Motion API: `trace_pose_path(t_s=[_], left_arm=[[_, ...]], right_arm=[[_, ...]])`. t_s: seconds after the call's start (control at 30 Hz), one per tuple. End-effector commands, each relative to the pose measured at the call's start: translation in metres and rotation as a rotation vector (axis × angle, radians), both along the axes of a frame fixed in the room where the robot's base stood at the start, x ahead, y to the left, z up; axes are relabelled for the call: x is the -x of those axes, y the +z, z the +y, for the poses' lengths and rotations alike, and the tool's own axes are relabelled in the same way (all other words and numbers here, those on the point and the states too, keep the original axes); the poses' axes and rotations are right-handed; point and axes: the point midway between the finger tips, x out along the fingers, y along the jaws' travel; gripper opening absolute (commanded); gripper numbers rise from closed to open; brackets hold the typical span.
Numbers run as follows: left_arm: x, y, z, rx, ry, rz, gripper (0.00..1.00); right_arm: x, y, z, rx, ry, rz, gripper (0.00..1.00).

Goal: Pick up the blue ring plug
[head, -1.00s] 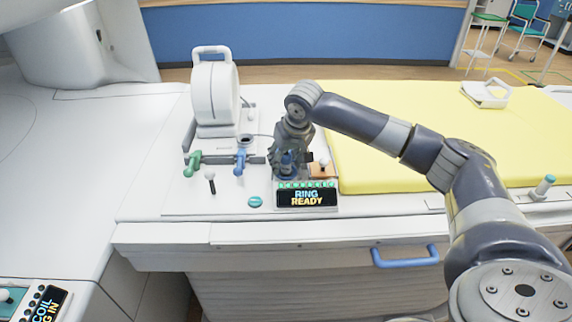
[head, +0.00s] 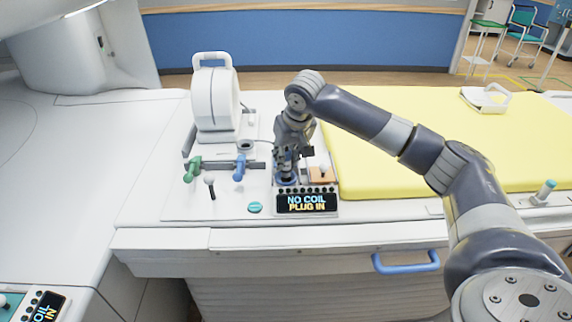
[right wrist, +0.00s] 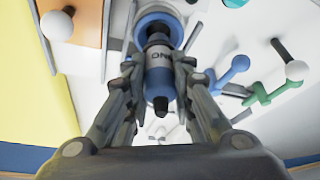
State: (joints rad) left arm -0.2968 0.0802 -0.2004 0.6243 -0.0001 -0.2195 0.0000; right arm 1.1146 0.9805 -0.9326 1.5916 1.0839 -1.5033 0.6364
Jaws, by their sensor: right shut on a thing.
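The blue ring plug (right wrist: 159,70) is a blue cylinder with a grey band carrying partly visible lettering, in the middle of the right wrist view. My right gripper (right wrist: 162,88) is shut on it, one finger on each side. In the head view my right gripper (head: 287,155) points down with the plug over a blue ring-shaped socket (head: 286,181). The socket also shows behind the plug in the right wrist view (right wrist: 172,20). The gap between plug and socket is hard to judge. The display (head: 307,203) reads "NO COIL PLUG IN". My left gripper is not in view.
A white ring-shaped coil (head: 214,100) stands behind left. A green handle (head: 193,169) and a blue handle (head: 239,168) lie left of my gripper. An orange block (head: 322,174) with a white knob is close on the right. A yellow mattress (head: 430,135) lies beyond.

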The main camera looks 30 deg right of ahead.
Motion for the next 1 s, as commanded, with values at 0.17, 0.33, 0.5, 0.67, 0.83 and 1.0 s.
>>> trace_pose_path(t_s=[0.17, 0.33, 0.5, 0.67, 0.83, 1.0], left_arm=[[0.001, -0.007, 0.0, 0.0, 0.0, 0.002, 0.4], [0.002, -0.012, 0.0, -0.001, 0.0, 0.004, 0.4], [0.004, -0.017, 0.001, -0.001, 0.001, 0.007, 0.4], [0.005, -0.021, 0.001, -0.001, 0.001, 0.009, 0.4], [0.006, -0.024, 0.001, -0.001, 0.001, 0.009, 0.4], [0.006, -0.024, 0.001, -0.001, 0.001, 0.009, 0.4]], right_arm=[[0.02, 0.006, 0.01, 0.002, 0.005, 0.0, 0.0], [0.045, 0.009, 0.024, 0.003, 0.003, -0.001, 0.0], [0.073, 0.012, 0.038, 0.003, 0.003, -0.001, 0.0], [0.101, 0.015, 0.054, 0.002, 0.005, -0.001, 0.0], [0.126, 0.019, 0.067, 0.001, 0.003, -0.001, 0.0], [0.138, 0.02, 0.074, 0.001, 0.002, 0.0, 0.0]])
